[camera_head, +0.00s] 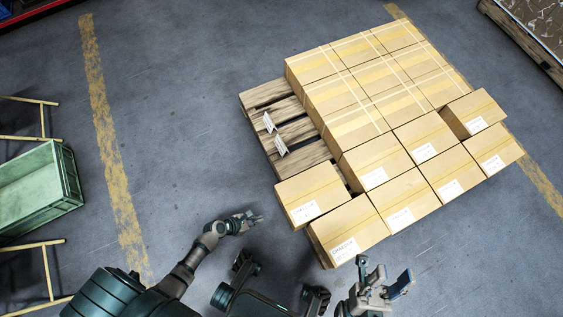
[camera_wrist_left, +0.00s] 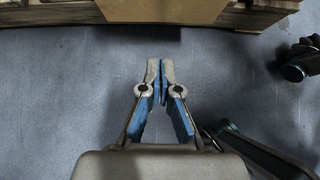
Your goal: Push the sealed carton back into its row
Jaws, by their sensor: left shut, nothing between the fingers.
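Brown cartons with white labels stand on a wooden pallet (camera_head: 262,96). One carton (camera_head: 312,190) at the pallet's left front sits out of line and juts left, with a dark gap beside it. Another carton (camera_head: 474,112) at the right end also sits askew. I cannot tell which one the task means. My left gripper (camera_head: 256,217) is shut and empty, over the floor left of and apart from the left carton. In the left wrist view its fingertips (camera_wrist_left: 160,68) meet below a carton's edge (camera_wrist_left: 160,10). My right gripper (camera_head: 384,274) is open and empty, in front of the front cartons.
Strapped cartons (camera_head: 370,75) fill the back of the pallet. A green bin (camera_head: 38,190) stands at the far left by yellow frames. The floor (camera_head: 180,110) left of the pallet is clear.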

